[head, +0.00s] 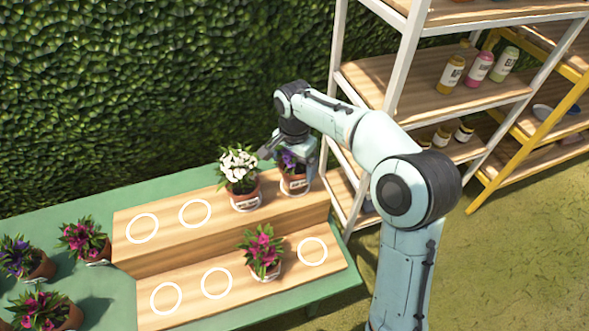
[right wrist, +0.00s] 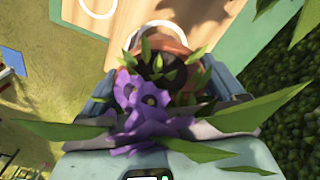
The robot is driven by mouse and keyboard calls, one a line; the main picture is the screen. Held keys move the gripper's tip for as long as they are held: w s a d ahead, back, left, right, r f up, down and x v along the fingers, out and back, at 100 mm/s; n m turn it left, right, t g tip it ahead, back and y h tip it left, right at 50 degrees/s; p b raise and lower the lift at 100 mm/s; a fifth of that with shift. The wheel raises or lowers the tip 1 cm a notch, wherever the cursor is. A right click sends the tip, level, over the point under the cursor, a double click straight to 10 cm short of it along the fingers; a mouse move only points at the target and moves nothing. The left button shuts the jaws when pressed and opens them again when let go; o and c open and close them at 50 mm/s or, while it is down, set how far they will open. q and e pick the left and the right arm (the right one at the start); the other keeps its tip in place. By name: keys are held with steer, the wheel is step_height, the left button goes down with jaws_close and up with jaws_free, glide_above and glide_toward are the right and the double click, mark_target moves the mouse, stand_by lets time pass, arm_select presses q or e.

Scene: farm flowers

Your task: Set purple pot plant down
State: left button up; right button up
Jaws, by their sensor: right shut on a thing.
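The purple pot plant (head: 293,180) is at the right end of the upper step of the wooden stand (head: 160,258), right of the white-flowered pot (head: 241,183). My right gripper (head: 296,165) is shut on its terracotta pot. In the right wrist view the purple flowers (right wrist: 140,105) and leaves fill the middle, with the pot (right wrist: 165,38) between the fingers (right wrist: 152,80). Whether the pot's base touches the step cannot be told. My left gripper is not in view.
White circles mark free places on both steps. A pink-flowered pot (head: 262,252) stands on the lower step. Several pots lie tilted on the green table (head: 95,292) at left. A white-framed shelf (head: 400,85) with bottles stands close right; a hedge is behind.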

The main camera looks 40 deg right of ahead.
mark_target(294, 169)
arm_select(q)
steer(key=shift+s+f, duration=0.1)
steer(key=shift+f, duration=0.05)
arm_select(e)
steer(key=shift+f, duration=0.8)
steer(key=shift+f, duration=0.15)
steer(key=o, duration=1)
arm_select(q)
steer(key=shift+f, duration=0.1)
arm_select(e)
steer(key=shift+s, duration=0.1)
step_height(294, 169, up, 12)
steer(key=shift+r+p, duration=0.15)
steer(key=shift+p, duration=0.95)
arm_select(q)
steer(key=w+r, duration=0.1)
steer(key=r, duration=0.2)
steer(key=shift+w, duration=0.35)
